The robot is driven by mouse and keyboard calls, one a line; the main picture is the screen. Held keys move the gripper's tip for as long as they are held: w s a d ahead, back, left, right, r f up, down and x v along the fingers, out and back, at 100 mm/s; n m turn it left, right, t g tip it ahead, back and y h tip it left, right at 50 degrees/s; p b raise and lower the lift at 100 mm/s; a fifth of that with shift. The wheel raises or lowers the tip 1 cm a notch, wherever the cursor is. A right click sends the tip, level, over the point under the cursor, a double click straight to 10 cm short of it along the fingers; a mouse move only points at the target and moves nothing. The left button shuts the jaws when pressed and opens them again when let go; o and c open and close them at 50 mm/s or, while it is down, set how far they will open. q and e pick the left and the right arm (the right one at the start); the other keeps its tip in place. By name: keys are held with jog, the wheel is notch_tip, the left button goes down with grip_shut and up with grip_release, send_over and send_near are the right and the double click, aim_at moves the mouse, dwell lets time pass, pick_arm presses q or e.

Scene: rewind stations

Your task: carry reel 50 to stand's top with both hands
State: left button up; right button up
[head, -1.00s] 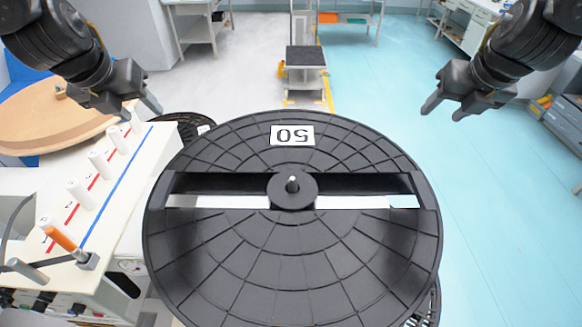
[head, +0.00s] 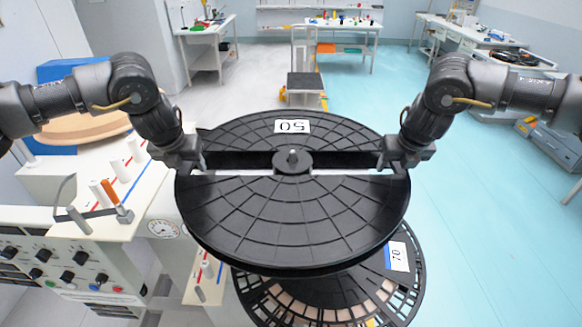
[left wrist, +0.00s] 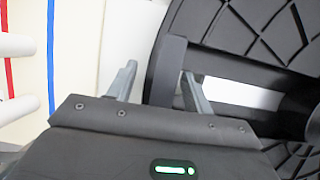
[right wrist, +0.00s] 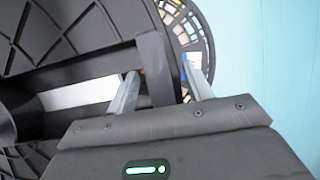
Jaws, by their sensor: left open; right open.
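Reel 50 (head: 290,222) is a large black disc with a white label reading 50, a slot across its middle and a hub with a metal pin. My left gripper (head: 190,163) is at the left end of the slot. In the left wrist view its open fingers (left wrist: 158,84) stand either side of the rim bar (left wrist: 166,70). My right gripper (head: 396,165) is at the right end of the slot. In the right wrist view its open fingers (right wrist: 162,90) likewise straddle the rim bar (right wrist: 156,68).
Another reel labelled 70 (head: 399,256) lies below reel 50. A white machine with rollers and knobs (head: 75,250) stands at left. A small stand with a dark top (head: 305,82) is ahead, past clear floor. Workbenches line the back.

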pick_arm(q)
jog(key=shift+s+d+r, duration=0.15)
jog(key=shift+s+r, duration=0.05)
jog(key=shift+r, duration=0.05)
pick_arm(e)
jog(key=shift+s+d+r, duration=0.1)
jog(key=shift+s+r, duration=0.2)
jog(key=shift+s, duration=0.05)
pick_arm(q)
jog(key=shift+w+d+f, duration=0.1)
jog(key=shift+w+f, duration=0.1)
jog(key=shift+w, duration=0.2)
jog(key=c, duration=0.7)
pick_arm(e)
jog(key=shift+w+d+f, duration=0.1)
jog(key=shift+w+f, duration=0.15)
jog(key=shift+w, duration=0.15)
jog(key=c, duration=0.7)
pick_arm(q)
jog(key=shift+s, duration=0.1)
grip_shut()
pick_arm(e)
jog(key=shift+s+r, duration=0.1)
grip_shut()
pick_arm(q)
jog(key=shift+r, duration=0.15)
pick_arm(e)
jog(key=shift+r, duration=0.1)
